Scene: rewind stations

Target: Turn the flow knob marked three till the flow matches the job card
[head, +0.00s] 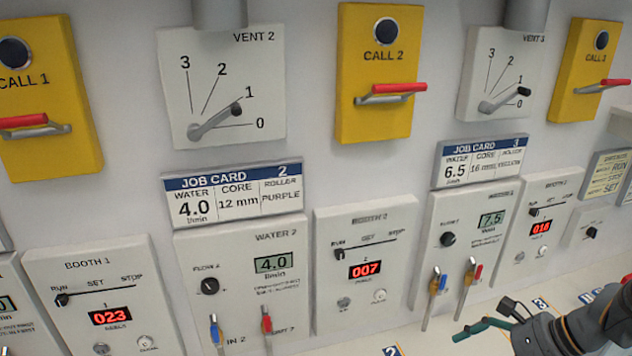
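The flow knob for station three (447,239) is a small black round knob on the white Water 3 panel (468,255). The display on that panel (491,220) reads about 7.5. Job card 3 (481,161) is above the panel and gives water 6.5 l/min and core 16 mm; its roller entry is too blurred to read surely. My gripper (485,327) is at the lower right, well below and apart from the knob. Its teal finger part points left. I see nothing held, but its opening is unclear from this side.
Blue and red tap levers (438,281) stick out below the knob. Water 2 (241,285) reads 4.0. The vent 3 dial (495,75) and yellow call boxes (379,75) are above.

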